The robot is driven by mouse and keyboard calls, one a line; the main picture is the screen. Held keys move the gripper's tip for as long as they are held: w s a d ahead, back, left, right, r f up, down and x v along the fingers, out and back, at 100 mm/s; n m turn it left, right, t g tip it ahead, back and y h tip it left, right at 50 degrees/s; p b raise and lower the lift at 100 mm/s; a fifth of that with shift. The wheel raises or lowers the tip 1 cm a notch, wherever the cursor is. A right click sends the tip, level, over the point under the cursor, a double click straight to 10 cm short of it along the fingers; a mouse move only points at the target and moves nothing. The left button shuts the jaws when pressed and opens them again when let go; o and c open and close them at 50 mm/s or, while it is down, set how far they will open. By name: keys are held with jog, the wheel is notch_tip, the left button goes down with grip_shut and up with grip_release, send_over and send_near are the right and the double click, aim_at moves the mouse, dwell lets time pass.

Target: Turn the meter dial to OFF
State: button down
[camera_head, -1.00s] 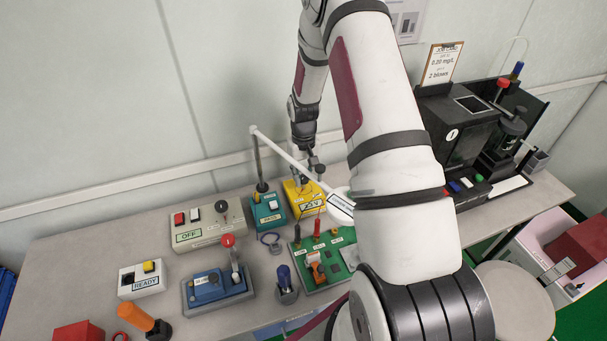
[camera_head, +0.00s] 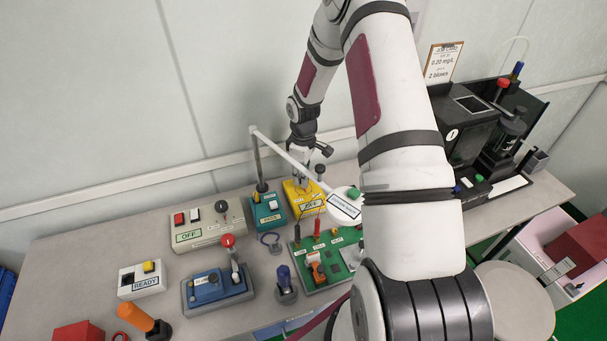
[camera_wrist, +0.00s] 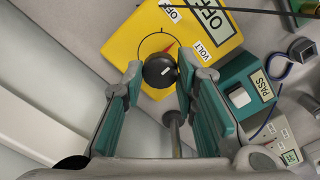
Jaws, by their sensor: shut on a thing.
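The yellow meter (camera_wrist: 130,40) stands at the back of the bench, and the head view (camera_head: 290,196) shows it under my arm's end. Its display reads OFF in the wrist view. Its round black dial (camera_wrist: 160,70) has a red pointer at the upper right, between a small OFF label (camera_wrist: 172,12) and a VOLT label (camera_wrist: 203,52). My gripper (camera_wrist: 158,76) has its fingertips on both sides of the dial and is shut on it. In the head view my gripper (camera_head: 302,182) reaches down onto the meter, and the dial is hidden there.
A teal PASS tester (camera_head: 268,212) stands close left of the meter, with a grey OFF box (camera_head: 205,232) beyond it. A green circuit board (camera_head: 325,270) with probes lies in front. A magnifier lamp's white arm (camera_head: 290,158) crosses close by my gripper.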

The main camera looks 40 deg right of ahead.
jog(key=n, duration=0.4)
jog(key=shift+n, duration=2.1)
jog(key=c, duration=1.3)
grip_release()
jog(key=shift+o, duration=0.3)
jog(key=shift+r, duration=0.1)
notch_tip(320, 180, up, 12)
